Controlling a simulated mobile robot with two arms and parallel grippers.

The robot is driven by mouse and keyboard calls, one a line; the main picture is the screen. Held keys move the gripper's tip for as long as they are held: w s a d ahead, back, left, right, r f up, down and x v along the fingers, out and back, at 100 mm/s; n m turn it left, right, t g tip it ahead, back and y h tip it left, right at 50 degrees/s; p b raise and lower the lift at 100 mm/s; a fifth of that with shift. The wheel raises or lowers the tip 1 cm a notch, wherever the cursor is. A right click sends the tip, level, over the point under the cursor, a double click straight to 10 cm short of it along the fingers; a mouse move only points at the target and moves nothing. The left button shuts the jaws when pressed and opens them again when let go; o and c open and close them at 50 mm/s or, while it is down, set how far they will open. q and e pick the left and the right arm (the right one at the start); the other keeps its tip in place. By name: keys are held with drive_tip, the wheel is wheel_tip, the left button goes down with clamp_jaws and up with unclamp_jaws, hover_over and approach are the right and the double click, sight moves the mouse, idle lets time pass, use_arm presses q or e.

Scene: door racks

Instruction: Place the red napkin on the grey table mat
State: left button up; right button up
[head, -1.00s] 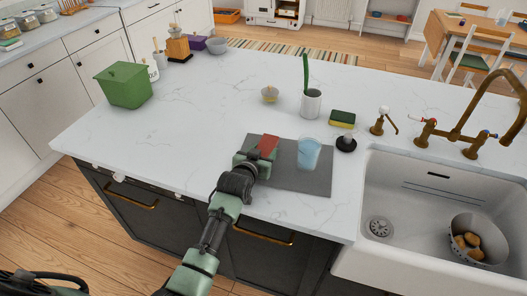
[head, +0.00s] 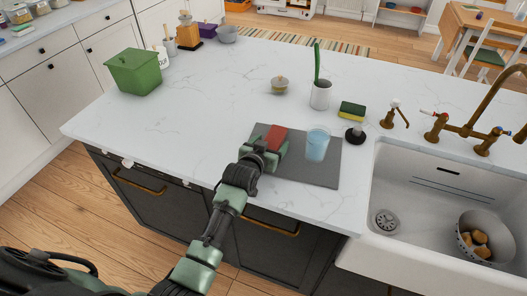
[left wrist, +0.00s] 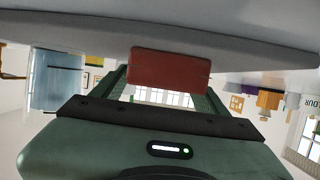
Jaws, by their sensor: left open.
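The red napkin (head: 276,137) is a small dark red block at the left end of the grey table mat (head: 325,175). In the left wrist view the napkin (left wrist: 170,72) touches or nearly touches the grey surface at the top of the picture. My left gripper (head: 268,142) is at the mat's left edge, its open fingers on either side of the napkin. The gripper hides part of the napkin and mat in the head view. My right gripper is out of view.
A blue glass (head: 317,145) stands on the mat close to the right of the napkin. Behind are a black stopper (head: 354,137), a sponge (head: 351,110) and a white utensil holder (head: 320,96).

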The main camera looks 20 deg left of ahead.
use_arm(q)
drive_tip(key=b+v, duration=0.1)
drive_tip(key=v, duration=0.8)
drive_tip(key=shift+s+a, duration=0.1)
drive_tip(key=shift+s, duration=0.1)
drive_tip(key=shift+s+r, duration=0.35)
drive_tip(key=shift+s, duration=0.25)
